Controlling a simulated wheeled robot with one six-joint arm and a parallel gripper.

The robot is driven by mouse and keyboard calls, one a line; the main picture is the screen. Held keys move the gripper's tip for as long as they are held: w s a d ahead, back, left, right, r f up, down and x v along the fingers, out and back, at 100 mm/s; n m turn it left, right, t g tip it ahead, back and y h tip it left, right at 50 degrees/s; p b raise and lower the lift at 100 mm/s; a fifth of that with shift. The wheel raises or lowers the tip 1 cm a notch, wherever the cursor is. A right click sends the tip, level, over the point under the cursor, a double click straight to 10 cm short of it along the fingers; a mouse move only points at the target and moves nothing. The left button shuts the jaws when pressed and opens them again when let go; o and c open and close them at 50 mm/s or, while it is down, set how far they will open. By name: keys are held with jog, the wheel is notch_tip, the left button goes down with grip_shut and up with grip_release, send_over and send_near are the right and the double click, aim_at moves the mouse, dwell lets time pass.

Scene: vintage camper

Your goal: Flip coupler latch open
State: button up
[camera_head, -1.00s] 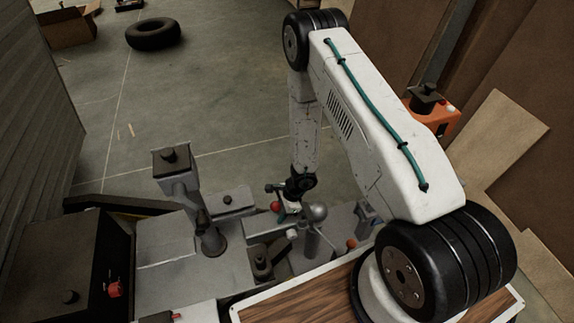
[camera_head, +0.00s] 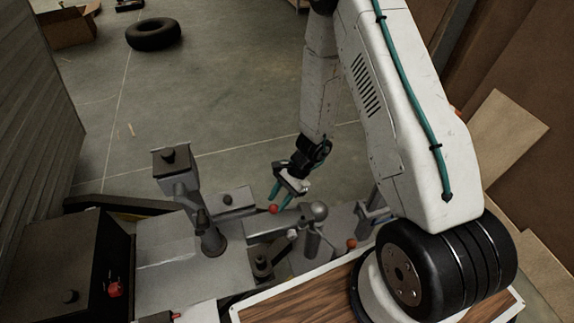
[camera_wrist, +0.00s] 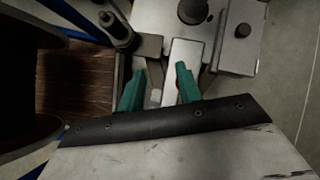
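A small red knob (camera_head: 272,208) sits at the end of a grey metal bar (camera_head: 272,222) on the hitch assembly; I take this to be the coupler latch. My gripper (camera_head: 281,199) hangs just above the knob, with its teal fingers pointing down. In the wrist view my gripper (camera_wrist: 159,82) has its two teal fingers clearly apart, with nothing held between them. A pale grey bar (camera_wrist: 184,52) lies beyond the right finger.
A round-topped grey post (camera_head: 318,211) stands right of the gripper, near an orange knob (camera_head: 351,243). A grey post with a square head (camera_head: 172,160) rises at left. A dark box (camera_head: 65,265) stands far left. A tire (camera_head: 153,33) lies on open floor behind.

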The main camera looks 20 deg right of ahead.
jog(key=s+r+n+g, duration=0.1)
jog(key=r+n, duration=0.3)
jog(key=r, duration=0.6)
jog(key=s+r+n+g+h, duration=0.1)
jog(key=s+r+n, duration=0.3)
jog(key=r, duration=0.7)
jog(key=shift+s+r, duration=0.2)
jog(key=shift+s, duration=0.15)
jog(key=shift+d, duration=0.1)
jog(key=shift+c, duration=0.3)
